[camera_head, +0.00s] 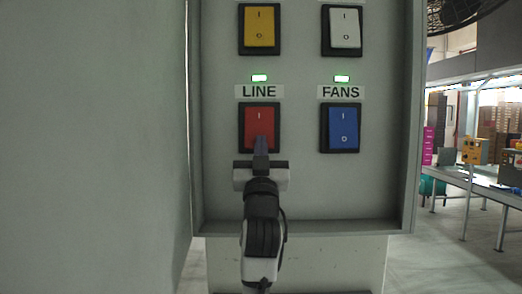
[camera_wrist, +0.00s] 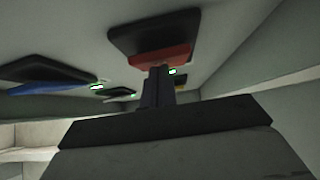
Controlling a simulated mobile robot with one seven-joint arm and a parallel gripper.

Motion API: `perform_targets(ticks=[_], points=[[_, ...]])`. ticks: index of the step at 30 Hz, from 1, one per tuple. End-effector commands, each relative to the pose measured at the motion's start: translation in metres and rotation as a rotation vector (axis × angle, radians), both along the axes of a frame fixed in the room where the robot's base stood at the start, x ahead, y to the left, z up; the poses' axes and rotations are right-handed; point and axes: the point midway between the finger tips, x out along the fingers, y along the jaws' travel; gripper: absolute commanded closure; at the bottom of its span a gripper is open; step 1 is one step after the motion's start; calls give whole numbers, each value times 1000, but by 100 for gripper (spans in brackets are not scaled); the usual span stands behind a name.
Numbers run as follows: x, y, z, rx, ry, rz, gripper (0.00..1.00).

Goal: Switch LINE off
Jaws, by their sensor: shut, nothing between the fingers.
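The LINE switch is a red rocker (camera_head: 258,120) in a black frame, under the label LINE (camera_head: 259,92). A green lamp (camera_head: 259,78) above the label is lit. My gripper (camera_head: 261,145) is shut with nothing between its fingers, and its tips are in front of the lower half of the red rocker, hiding that part. In the wrist view the fingers (camera_wrist: 158,78) point at the red rocker (camera_wrist: 160,57) and reach its edge. I cannot tell whether they touch it.
The blue FANS switch (camera_head: 343,128) is to the right, with its green lamp (camera_head: 341,78) lit. Above are a yellow switch (camera_head: 259,27) and a white switch (camera_head: 342,29). The grey panel has a raised rim (camera_head: 405,150). A table (camera_head: 485,184) stands farther off at right.

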Motion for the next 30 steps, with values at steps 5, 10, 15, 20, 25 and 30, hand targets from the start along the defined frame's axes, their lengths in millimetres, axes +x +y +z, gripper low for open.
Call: perform_targets(ticks=[5, 10, 15, 20, 25, 30], points=[[0, 0, -3, 0, -46, -1, 100], [1, 0, -3, 0, -70, -1, 100], [1, 0, -4, 0, -69, -1, 100], [2, 0, -5, -1, -69, -1, 100], [4, 0, -8, 0, -68, 0, 100], [9, 0, -12, 0, -67, 0, 100]])
